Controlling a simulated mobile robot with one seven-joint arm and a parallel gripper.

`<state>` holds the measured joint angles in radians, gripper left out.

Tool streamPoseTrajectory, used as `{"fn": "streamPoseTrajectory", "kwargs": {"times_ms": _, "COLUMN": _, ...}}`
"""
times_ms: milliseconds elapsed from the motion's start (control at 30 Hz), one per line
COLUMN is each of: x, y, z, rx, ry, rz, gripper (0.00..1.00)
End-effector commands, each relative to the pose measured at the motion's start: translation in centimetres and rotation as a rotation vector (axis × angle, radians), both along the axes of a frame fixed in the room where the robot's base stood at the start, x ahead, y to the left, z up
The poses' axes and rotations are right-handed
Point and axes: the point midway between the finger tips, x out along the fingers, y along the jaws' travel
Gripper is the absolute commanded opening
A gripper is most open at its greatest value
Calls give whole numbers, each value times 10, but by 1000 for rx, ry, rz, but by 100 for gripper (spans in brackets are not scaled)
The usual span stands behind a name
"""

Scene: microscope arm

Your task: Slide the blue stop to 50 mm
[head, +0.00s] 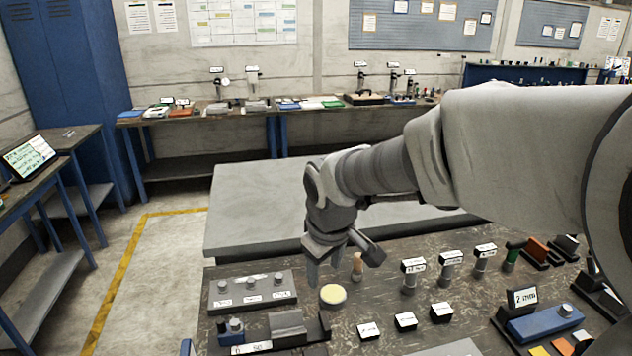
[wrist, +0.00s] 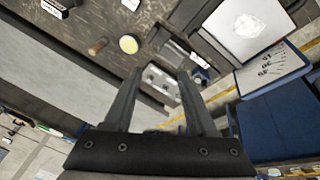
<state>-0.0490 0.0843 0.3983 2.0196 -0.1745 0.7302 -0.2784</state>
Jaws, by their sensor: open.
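The slide fixture (head: 288,328) stands at the near left of the dark bench, with a grey block on it. A white scale strip (head: 252,348) on its front edge shows a 0 and a 50. A small dark blue piece (head: 232,328), which looks like the blue stop, sits at the fixture's left end, near the 0. My gripper (head: 343,266) is open and empty, above the bench to the upper right of the fixture. In the wrist view my gripper (wrist: 158,75) shows two spread fingers with nothing between them. I cannot make out the stop there.
A cream-topped disc (head: 333,295) and a wooden peg (head: 357,264) stand below and beside my gripper. A grey block with several knobs (head: 252,290) lies behind the fixture. Several labelled posts (head: 450,268) and small labelled blocks (head: 405,321) stand to the right.

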Motion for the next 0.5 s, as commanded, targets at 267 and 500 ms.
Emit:
{"fn": "streamPoseTrajectory", "kwargs": {"times_ms": 267, "x": 35, "y": 103, "z": -55, "rx": 76, "ry": 72, "rz": 292, "gripper": 57}}
{"fn": "streamPoseTrajectory", "kwargs": {"times_ms": 500, "x": 43, "y": 170, "z": -90, "rx": 170, "ry": 103, "rz": 450, "gripper": 57}}
